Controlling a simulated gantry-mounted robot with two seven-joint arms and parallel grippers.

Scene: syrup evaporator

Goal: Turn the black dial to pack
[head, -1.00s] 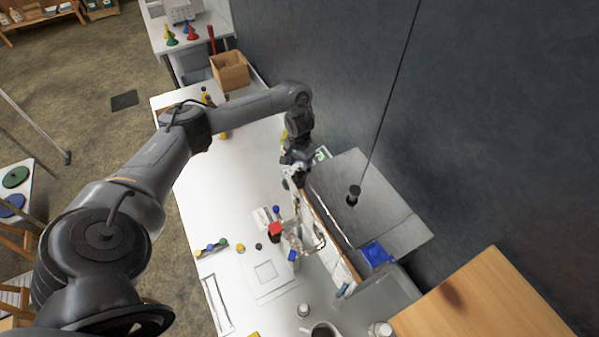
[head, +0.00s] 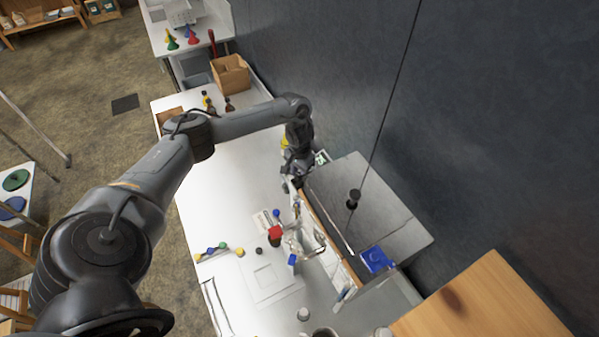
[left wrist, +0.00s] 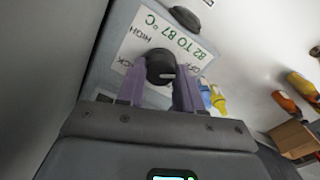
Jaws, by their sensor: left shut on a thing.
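The black dial (left wrist: 160,66) shows in the left wrist view, between the two purple fingers of my left gripper (left wrist: 158,82). The fingers are shut on it from both sides. Behind it is a white label (left wrist: 134,47) with upside-down text, where "HIGH", "OFF" and "82 TO 87 °C" can be read; another word, ending in "CK", is partly covered by a finger. In the head view my left gripper (head: 290,184) is at the far end of the grey evaporator box (head: 375,200), and the dial is hidden there. My right gripper is not seen.
A second black round part (left wrist: 184,18) sits above the label in the left wrist view. Bottles (left wrist: 303,86) and a cardboard box (head: 230,74) stand beyond. A red-topped item (head: 275,235) and a blue item (head: 375,258) are near the box. The white table's middle is clear.

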